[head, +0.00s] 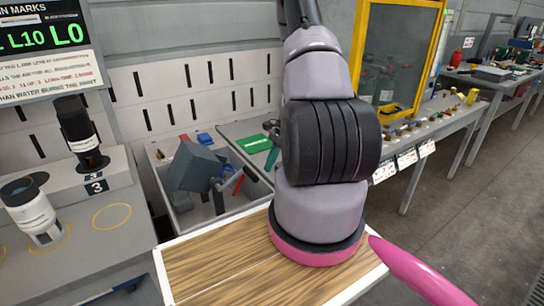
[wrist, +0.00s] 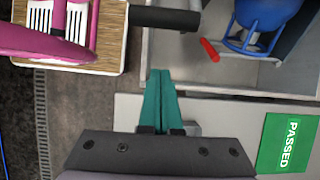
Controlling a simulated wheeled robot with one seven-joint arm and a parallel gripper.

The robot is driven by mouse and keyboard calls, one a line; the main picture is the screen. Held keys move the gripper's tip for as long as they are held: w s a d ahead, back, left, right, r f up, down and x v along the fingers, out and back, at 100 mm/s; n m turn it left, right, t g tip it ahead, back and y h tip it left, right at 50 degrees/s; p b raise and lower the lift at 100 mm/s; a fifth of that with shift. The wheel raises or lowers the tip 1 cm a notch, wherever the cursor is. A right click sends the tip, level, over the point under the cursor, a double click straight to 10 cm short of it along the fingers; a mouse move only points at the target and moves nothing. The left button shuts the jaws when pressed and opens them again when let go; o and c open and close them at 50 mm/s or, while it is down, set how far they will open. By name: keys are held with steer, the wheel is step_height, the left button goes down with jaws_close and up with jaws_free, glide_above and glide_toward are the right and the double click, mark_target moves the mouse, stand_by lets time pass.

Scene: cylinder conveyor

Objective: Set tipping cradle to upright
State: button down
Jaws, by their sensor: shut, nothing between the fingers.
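A blue-grey, box-shaped body (head: 197,168), which looks like the tipping cradle, sits visibly tilted over the grey bin (head: 165,196) in the head view. A dark handle-like end (head: 250,174) shows to its right. In the wrist view a black rod (wrist: 165,18) lies beyond my fingertips; I cannot tell whether it belongs to the cradle. My gripper (wrist: 160,74) has teal fingers pressed together, empty, apart from the rod and near the bin's edge. In the head view my arm hides most of the gripper.
A green PASSED sign (wrist: 287,143) lies on the grey surface right of my gripper. A red handle (wrist: 209,49) and a blue framed object (wrist: 262,18) are in the bin. A wood-topped tray (head: 205,275) is in front. Dark (head: 78,130) and white (head: 35,208) cylinders stand left.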

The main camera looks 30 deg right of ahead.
steer(key=shift+s+a+f, duration=0.1)
steer(key=shift+a+f, duration=0.15)
steer(key=shift+a, duration=0.95)
steer(key=shift+a+f, duration=0.2)
steer(key=shift+a, duration=0.95)
steer(key=shift+r, duration=0.15)
steer(key=shift+a+r+h, duration=0.15)
steer(key=shift+r+h, duration=0.05)
steer(key=shift+h, duration=0.1)
steer(key=shift+a+r, duration=0.1)
steer(key=shift+r, duration=0.1)
